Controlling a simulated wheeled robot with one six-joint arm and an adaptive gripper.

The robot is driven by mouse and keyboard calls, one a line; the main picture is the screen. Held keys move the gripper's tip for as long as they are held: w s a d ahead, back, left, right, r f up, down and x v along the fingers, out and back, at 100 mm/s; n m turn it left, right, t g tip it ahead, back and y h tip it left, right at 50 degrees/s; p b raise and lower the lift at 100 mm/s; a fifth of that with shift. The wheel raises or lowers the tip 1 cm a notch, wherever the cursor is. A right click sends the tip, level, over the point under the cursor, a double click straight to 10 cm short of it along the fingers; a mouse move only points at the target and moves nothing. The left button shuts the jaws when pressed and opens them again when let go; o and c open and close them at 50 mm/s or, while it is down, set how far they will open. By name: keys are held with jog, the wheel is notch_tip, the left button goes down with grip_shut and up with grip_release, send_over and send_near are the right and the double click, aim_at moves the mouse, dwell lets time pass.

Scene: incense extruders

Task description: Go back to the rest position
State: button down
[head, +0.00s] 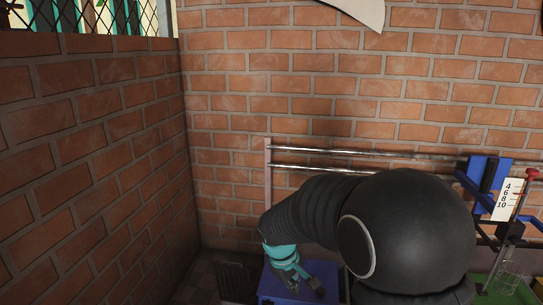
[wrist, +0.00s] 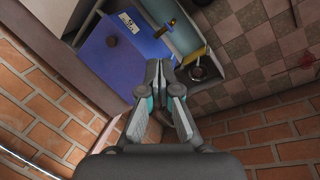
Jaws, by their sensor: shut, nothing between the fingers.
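My gripper (wrist: 159,66) is in the middle of the wrist view, its grey fingers drawn together at the tips with nothing between them. In the head view my black arm bends to the left and down, and the gripper (head: 316,287) hangs in front of a blue box (head: 275,293). The blue box's surface (wrist: 110,62) shows beyond the fingers in the wrist view. I cannot tell how far the fingertips are from it.
Brick walls stand at the left (head: 90,160) and behind (head: 330,90). Two metal rails (head: 350,154) run along the back wall to a blue bracket (head: 487,172) and a numbered scale (head: 506,198) at the right. Checkered floor (wrist: 250,50) shows in the wrist view.

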jog(key=s+d+r+m+t+y, duration=0.1)
jog(key=s+d+r+m, duration=0.1)
jog(key=s+r, duration=0.3)
jog(key=s+d+r+m+t, duration=0.1)
jog(key=s+d+r+m, duration=0.2)
jog(key=s, duration=0.8)
jog(key=s+d+r+m+t+y, duration=0.1)
jog(key=s+d+r+m+t, duration=0.1)
jog(key=s+d+r, duration=0.3)
jog(key=s+r+m, duration=0.1)
jog(key=s+r, duration=0.1)
jog(key=s, duration=0.1)
jog(key=shift+s+y, duration=0.2)
jog(key=shift+y, duration=0.1)
